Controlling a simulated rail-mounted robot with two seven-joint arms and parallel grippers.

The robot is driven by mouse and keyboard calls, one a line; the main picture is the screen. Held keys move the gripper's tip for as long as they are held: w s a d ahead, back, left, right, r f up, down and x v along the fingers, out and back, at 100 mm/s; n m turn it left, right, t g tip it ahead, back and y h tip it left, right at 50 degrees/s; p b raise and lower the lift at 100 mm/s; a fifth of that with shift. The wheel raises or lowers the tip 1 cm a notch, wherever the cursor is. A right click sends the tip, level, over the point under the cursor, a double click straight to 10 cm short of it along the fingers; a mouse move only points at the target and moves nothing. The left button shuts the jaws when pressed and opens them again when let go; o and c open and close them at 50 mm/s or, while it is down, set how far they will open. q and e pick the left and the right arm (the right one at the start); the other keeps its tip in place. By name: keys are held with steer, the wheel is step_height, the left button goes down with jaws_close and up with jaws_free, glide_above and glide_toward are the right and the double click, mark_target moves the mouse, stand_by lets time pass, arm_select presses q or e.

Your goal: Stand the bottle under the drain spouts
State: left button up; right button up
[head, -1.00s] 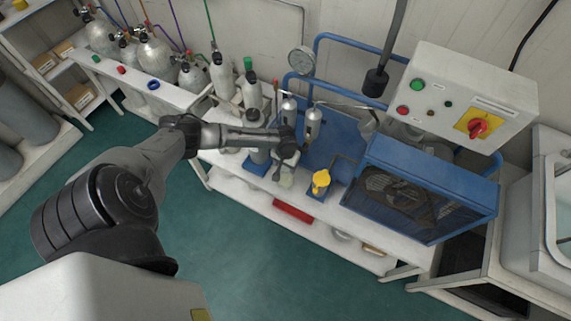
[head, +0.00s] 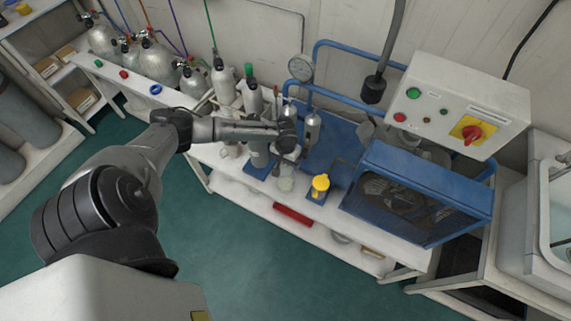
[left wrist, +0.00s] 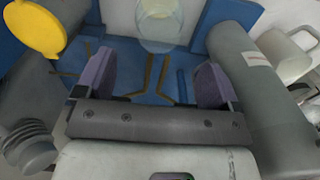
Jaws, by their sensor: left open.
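A clear, pale bottle (head: 286,184) stands near the front edge of the white bench in the head view. In the left wrist view the bottle (left wrist: 161,24) shows at the top middle, beyond the fingertips and apart from them. My left gripper (head: 287,153) is over the bench just behind the bottle; in the left wrist view its purple-padded fingers (left wrist: 153,80) are open with nothing between them. Two small grey cylinders, the nearer one at right (head: 312,122), stand behind the gripper. The drain spouts under them are hidden or too small to make out. My right gripper is not in view.
A yellow-topped item (head: 320,184) stands right of the bottle. A grey cylinder (head: 259,154) on a blue base stands close on the left, and shows large in the left wrist view (left wrist: 270,95). A blue caged machine (head: 425,190) fills the bench's right.

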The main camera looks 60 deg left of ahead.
arm_select(q)
step_height(320, 180, up, 5)
steer(key=p, duration=0.1)
steer(key=s+d+f+m+t+h, duration=0.1)
steer(key=s+d+m, duration=0.35)
steer(key=d, duration=0.75)
steer(key=s+d+f+m+h, duration=0.1)
steer(key=s+d+m, duration=0.3)
steer(key=d, duration=0.7)
steer(key=s+d+r+t+y, duration=0.1)
steer(key=s+d+r+t, duration=0.1)
steer(key=s+r, duration=0.6)
steer(key=shift+s+d+r+t+y, duration=0.2)
steer(key=shift+s+r+t+y, duration=0.15)
steer(key=shift+s, duration=0.85)
step_height(320, 180, down, 23)
steer(key=b, duration=2.3)
steer(key=shift+f, duration=0.2)
